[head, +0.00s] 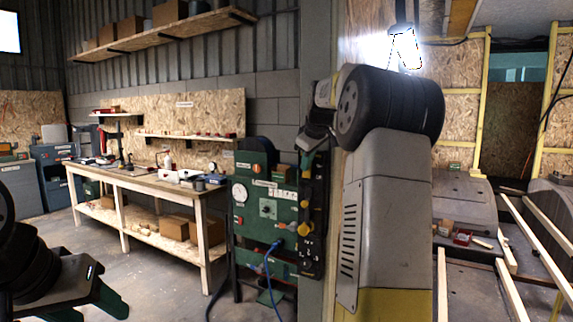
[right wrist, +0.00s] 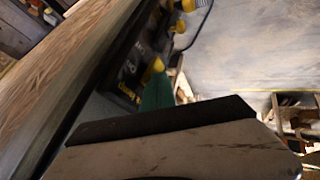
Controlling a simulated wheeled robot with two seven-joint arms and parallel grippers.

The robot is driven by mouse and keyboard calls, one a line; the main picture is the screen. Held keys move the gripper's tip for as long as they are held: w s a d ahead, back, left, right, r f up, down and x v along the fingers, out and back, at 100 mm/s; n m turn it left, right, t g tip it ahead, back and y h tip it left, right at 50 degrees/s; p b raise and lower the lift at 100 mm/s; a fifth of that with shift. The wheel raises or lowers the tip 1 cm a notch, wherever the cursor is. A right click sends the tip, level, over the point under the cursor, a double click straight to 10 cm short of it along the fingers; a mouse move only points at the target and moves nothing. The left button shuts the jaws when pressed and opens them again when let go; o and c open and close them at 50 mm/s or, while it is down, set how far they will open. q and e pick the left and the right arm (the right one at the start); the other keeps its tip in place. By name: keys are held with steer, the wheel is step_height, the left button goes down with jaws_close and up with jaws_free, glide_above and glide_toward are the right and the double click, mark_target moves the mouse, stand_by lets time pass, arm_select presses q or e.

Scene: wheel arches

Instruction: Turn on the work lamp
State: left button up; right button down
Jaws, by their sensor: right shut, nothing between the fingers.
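The work lamp (head: 405,48) hangs at the upper right in the head view, with a bright white glow around it. A dark upright control strip (head: 314,225) with yellow knobs and sockets stands at the middle, beside a green panel. My right gripper (head: 308,160) is shut and empty at the strip's upper part, partly hidden by my own wrist. In the right wrist view its green fingertip (right wrist: 158,93) is close to a yellow knob (right wrist: 153,69); I cannot tell whether they touch. My left gripper (head: 96,308) is low at the left, fingers apart, away from everything.
The green panel (head: 267,210) carries a gauge, and a blue hose hangs below it. A long wooden workbench (head: 150,184) stands left of it. Wooden beams (head: 535,245) and grey wheel arches lie at the right.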

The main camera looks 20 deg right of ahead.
steer(key=shift+r, duration=0.1)
steer(key=shift+r, duration=0.7)
